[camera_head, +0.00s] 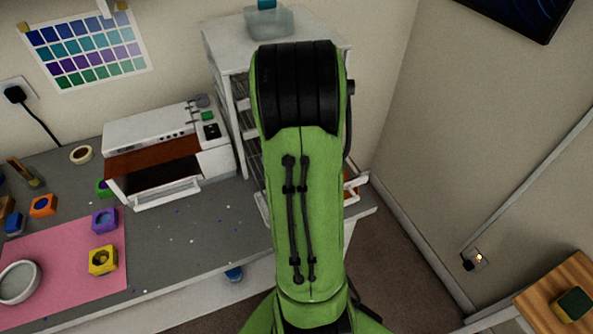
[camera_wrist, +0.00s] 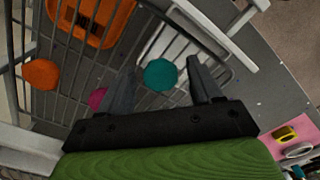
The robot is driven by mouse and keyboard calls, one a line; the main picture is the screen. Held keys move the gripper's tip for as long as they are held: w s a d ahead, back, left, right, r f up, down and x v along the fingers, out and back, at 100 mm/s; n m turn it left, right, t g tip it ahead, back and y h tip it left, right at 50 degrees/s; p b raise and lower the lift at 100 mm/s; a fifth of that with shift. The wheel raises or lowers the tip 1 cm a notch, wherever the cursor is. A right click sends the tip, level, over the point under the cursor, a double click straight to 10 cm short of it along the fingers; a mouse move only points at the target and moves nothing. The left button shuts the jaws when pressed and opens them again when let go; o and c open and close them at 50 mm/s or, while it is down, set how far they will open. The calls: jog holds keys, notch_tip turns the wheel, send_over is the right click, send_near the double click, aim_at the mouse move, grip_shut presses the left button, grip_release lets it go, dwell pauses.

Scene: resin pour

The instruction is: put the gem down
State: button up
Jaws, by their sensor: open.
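In the wrist view a teal round gem (camera_wrist: 160,75) lies on or just above a wire rack shelf (camera_wrist: 222,78). I cannot tell whether it touches the wires. My gripper (camera_wrist: 160,66) is open, with one finger on each side of the teal gem and a visible gap at the right finger. An orange round piece (camera_wrist: 41,74) and a partly hidden magenta piece (camera_wrist: 97,98) lie to the left. In the head view my green arm hides the gripper and most of the white rack (camera_head: 226,50).
An orange tray-like item (camera_wrist: 92,20) is in the rack at the upper left. Rack wires and posts surround my gripper closely. In the head view, a white oven (camera_head: 160,130) with its door open stands left of the rack, and coloured moulds sit near a pink mat (camera_head: 60,255).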

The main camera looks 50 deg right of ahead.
notch_tip(320, 180, up, 12)
jog(key=r+p, duration=0.1)
jog(key=p, duration=0.2)
jog(key=w+a+r+t, duration=0.15)
jog(key=a+r, duration=0.25)
jog(key=a, duration=1)
jog(key=s+a+m+t, duration=0.2)
jog(key=s+a+t, duration=0.2)
jog(key=s+a, duration=0.3)
jog(key=a, duration=0.5)
jog(key=shift+s+a+m, duration=0.2)
jog(key=shift+s+m, duration=0.1)
jog(key=shift+m, duration=0.1)
jog(key=shift+s+d, duration=0.1)
jog(key=shift+d, duration=0.05)
